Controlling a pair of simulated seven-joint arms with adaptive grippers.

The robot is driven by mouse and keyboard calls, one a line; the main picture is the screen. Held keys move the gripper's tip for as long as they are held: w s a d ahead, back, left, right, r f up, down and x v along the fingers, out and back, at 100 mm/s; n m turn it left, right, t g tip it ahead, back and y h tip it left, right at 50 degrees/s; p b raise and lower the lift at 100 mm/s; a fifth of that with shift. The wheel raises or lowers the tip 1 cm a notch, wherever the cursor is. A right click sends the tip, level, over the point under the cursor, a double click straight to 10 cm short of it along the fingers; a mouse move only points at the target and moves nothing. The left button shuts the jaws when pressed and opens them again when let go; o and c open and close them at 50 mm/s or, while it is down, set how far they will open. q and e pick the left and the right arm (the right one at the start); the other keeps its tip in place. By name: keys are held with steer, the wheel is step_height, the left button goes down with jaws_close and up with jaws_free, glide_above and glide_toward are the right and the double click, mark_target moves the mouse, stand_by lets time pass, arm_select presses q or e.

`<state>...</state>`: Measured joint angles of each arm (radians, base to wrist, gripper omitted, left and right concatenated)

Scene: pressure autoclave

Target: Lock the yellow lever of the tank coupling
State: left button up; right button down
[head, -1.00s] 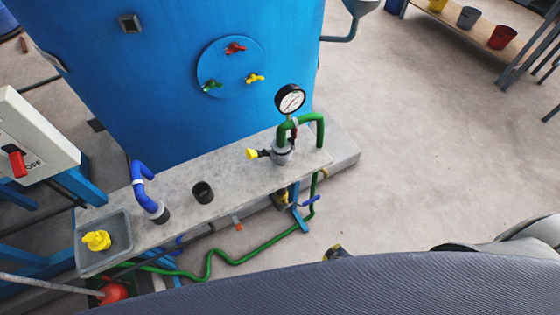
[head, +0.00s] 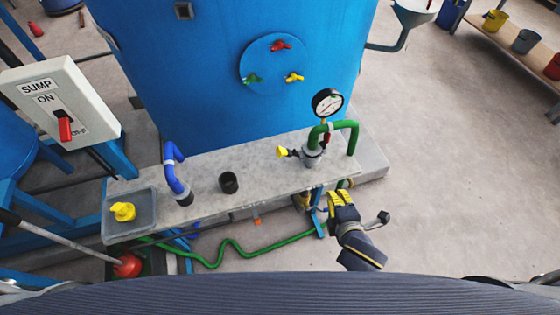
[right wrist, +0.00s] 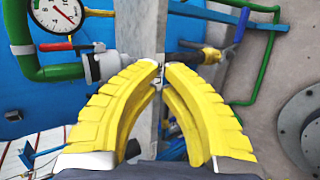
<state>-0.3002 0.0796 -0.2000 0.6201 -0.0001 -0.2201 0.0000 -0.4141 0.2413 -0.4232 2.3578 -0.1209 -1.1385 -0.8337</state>
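The grey tank coupling (head: 312,157) stands on the right part of the bench, joined to a green pipe. Its yellow lever (head: 282,152) sticks out to the left, and a red lever shows beside the pipe. In the right wrist view the coupling (right wrist: 102,66) and a red lever (right wrist: 62,46) show left of my fingers; the coupling's yellow lever is not visible there. My right gripper (head: 342,198) is in front of the bench's right end, lower right of the coupling and apart from it. Its yellow fingertips (right wrist: 161,67) nearly meet with nothing seen between them. My left gripper is out of view.
A pressure gauge (head: 327,102) rises above the coupling. A black socket (head: 229,183), a blue bent pipe (head: 174,170) and a grey tray (head: 147,228) holding a yellow part sit leftward on the bench. A green hose (head: 235,254) runs below.

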mark_target(287, 151)
steer(key=a+r+n+y, duration=0.2)
steer(key=a+n+y, duration=0.1)
steer(key=a+n, duration=0.4)
steer(key=a+r+n+t+y, duration=0.1)
steer(key=a+r+n+y, duration=0.2)
steer(key=a+n, duration=0.4)
steer(key=shift+a+y, duration=0.15)
steer(key=shift+y, duration=0.35)
steer(key=shift+s+t, duration=0.1)
steer(key=shift+t, duration=0.2)
steer(key=x, duration=1)
steer(key=shift+w+d+r, duration=0.2)
steer(key=shift+d+r, duration=0.6)
steer(key=shift+r, duration=0.35)
steer(key=shift+w+d+r, duration=0.1)
steer(key=shift+d+r, duration=0.35)
